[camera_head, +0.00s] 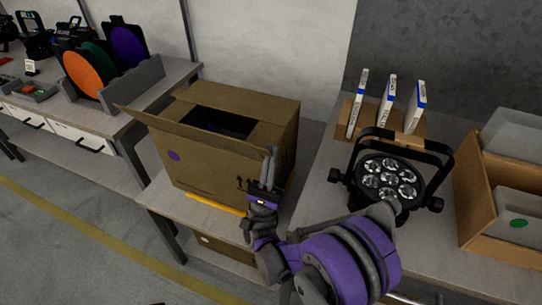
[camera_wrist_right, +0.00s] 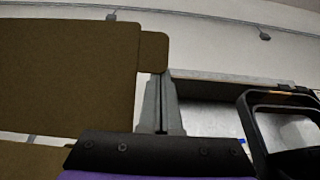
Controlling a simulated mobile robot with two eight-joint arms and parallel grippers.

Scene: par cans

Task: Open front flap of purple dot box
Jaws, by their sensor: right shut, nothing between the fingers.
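The purple dot box (camera_head: 180,172) is a brown cardboard box on a low table, with a purple dot on its front face. Its top has a dark opening. The front flap (camera_head: 165,124) stands out from the front top edge, tilted outward. My right gripper (camera_head: 269,155) points up at the box's front right corner, fingers together and empty. In the right wrist view, the closed fingers (camera_wrist_right: 162,80) are beside the edge of a brown cardboard flap (camera_wrist_right: 75,65); whether they touch is unclear. My left gripper is not in view.
A black stage light (camera_head: 390,178) stands on the right table, near my right arm. Behind it is a holder with white-and-blue boxes (camera_head: 387,100). An open carton (camera_head: 485,205) is at far right. The left bench (camera_head: 120,122) holds coloured discs.

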